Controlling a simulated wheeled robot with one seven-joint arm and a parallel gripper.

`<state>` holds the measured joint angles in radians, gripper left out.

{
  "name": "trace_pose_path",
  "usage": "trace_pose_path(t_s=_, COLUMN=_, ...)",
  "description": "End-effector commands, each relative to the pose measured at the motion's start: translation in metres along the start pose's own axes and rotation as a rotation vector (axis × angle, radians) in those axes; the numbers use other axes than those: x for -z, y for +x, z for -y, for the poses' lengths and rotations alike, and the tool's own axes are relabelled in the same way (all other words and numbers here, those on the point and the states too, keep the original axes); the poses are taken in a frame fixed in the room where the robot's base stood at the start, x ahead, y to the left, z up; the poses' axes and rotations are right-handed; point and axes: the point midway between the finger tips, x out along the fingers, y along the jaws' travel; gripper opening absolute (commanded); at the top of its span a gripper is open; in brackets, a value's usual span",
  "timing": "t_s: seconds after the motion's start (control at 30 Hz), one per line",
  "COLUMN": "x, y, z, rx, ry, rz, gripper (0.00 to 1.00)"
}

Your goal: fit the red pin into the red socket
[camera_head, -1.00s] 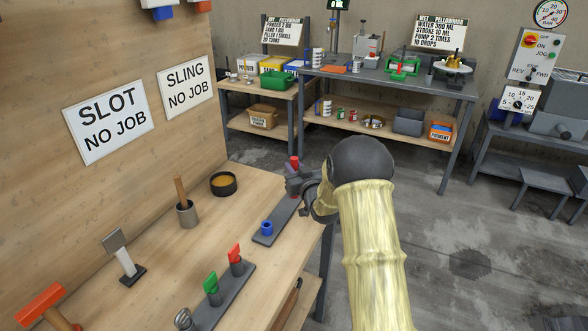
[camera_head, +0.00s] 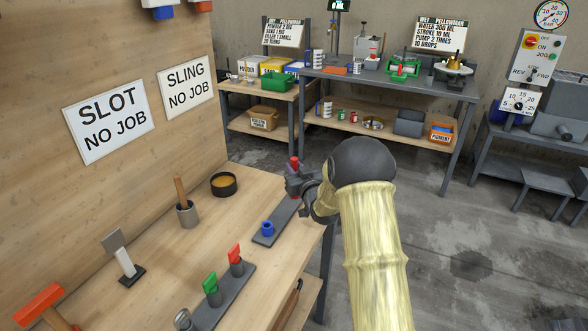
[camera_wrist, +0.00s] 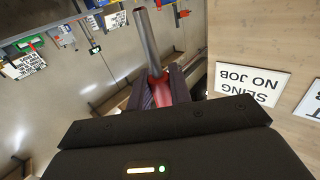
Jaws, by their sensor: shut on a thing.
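My gripper (camera_head: 297,180) is shut on the red pin (camera_head: 295,163), above the far end of a grey plate on the wooden bench. In the wrist view the red part of the pin (camera_wrist: 159,90) sits between the two fingers, and a grey metal shaft (camera_wrist: 146,38) extends out beyond them. A blue socket (camera_head: 268,229) stands on the near part of that grey plate (camera_head: 283,215). I cannot make out a red socket; my gripper and arm cover the plate's far end.
A nearer grey rack (camera_head: 225,296) holds a red-topped piece (camera_head: 235,256) and a green-topped piece (camera_head: 211,286). A black bowl (camera_head: 223,185), a grey cup (camera_head: 187,214) with a stick, a scraper (camera_head: 122,257) and an orange hammer (camera_head: 40,304) are to the left.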

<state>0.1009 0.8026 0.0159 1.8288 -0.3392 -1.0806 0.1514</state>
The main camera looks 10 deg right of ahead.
Motion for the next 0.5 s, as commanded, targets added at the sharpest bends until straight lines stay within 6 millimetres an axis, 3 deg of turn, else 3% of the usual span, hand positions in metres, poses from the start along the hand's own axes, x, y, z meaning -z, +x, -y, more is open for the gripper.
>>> trace_pose_path(t_s=0.5, x=-0.012, y=0.000, z=0.000, rx=0.000, ry=0.000, rz=0.000, gripper=0.00)
